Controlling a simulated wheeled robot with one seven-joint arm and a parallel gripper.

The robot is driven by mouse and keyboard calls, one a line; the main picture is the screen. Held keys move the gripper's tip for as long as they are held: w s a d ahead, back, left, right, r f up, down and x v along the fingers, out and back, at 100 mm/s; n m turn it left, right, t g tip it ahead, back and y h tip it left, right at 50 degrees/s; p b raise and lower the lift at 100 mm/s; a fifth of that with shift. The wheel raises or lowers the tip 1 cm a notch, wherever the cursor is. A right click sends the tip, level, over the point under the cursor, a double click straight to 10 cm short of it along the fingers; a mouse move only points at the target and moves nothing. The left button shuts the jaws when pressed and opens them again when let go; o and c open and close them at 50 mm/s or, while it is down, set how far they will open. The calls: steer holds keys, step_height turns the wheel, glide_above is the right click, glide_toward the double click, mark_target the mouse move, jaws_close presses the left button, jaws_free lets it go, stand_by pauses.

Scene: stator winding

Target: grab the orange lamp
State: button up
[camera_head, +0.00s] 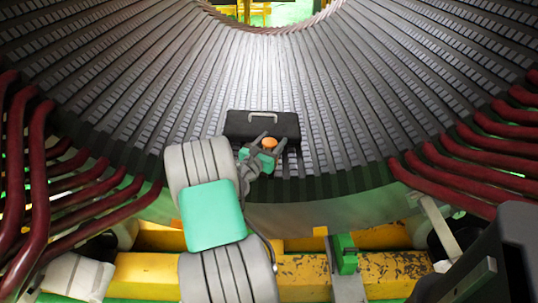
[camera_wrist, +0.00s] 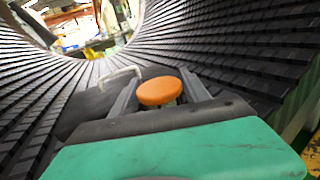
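The orange lamp (camera_wrist: 159,91) shows its round orange top in the wrist view, between the two fingers of my gripper (camera_wrist: 160,88). In the head view the lamp (camera_head: 269,143) is a small orange disc just beyond the green gripper body, in front of the black case. My gripper (camera_head: 268,138) has its fingers apart, one on each side of the lamp. A gap seems to show beside the lamp, and I cannot tell if either finger touches it. The lamp's lower part is mostly hidden by the gripper body.
A black case (camera_head: 262,125) with a light handle lies on the ribbed stator surface (camera_head: 262,70) behind the lamp. Dark red bars (camera_head: 470,178) curve along both sides. A yellow beam (camera_head: 145,277) runs across the front. The ribbed surface beyond the case is clear.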

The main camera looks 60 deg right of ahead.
jaws_close()
stand_by(0.3)
